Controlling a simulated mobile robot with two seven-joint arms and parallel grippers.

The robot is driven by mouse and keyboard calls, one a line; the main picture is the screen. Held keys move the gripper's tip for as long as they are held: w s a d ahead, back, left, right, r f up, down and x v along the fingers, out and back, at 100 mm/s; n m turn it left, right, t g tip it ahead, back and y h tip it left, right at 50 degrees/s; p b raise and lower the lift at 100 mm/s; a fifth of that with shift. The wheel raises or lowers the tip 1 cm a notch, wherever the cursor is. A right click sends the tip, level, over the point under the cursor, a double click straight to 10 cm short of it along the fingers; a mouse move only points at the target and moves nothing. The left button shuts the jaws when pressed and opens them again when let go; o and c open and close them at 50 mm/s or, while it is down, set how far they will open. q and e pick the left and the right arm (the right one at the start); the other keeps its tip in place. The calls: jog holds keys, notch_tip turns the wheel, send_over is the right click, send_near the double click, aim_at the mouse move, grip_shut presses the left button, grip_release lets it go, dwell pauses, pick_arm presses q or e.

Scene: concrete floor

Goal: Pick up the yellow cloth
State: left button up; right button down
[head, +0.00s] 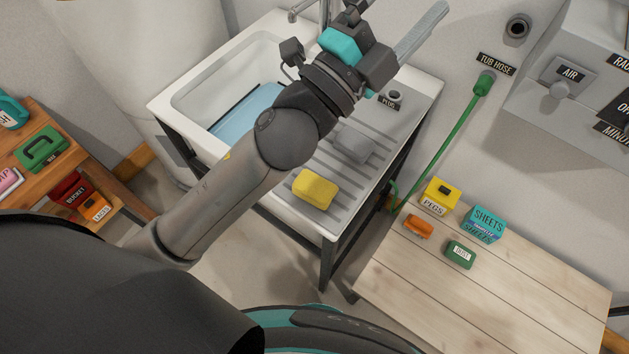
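The yellow cloth (316,188) is a thick folded pad. It lies on the ribbed white drainboard (330,217) of the sink unit, near its front edge. My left arm crosses the picture from the lower left and passes just above and left of the cloth. My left gripper (353,12) is at the top edge, beyond the cloth and above the back of the sink unit, well apart from the cloth. Its fingertips are partly cut off, so whether it is open or shut is unclear. My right gripper is not in view.
A grey folded pad (354,143) lies behind the yellow cloth. The basin (205,97) holds blue water. A wooden table (480,290) at right carries a PEGS box (439,197), a SHEETS box (485,223) and small blocks. A green hose (445,150) hangs by the wall.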

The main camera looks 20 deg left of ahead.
pick_arm(q)
jog(key=s+d+r+m+g+h, duration=0.3)
jog(key=s+d+m+g+h, duration=0.45)
jog(key=m, duration=0.45)
jog(key=s+d+f+m+g, duration=0.5)
jog(key=s+m+g, duration=0.1)
jog(key=m+g, duration=0.75)
jog(key=m+t+y, duration=0.1)
jog(key=m+y, duration=0.9)
jog(key=y, duration=1)
send_over(319, 188)
notch_tip(319, 188, down, 29)
jog(key=shift+d+r, duration=0.1)
jog(key=shift+r, duration=0.05)
jog(key=shift+f, duration=3.15)
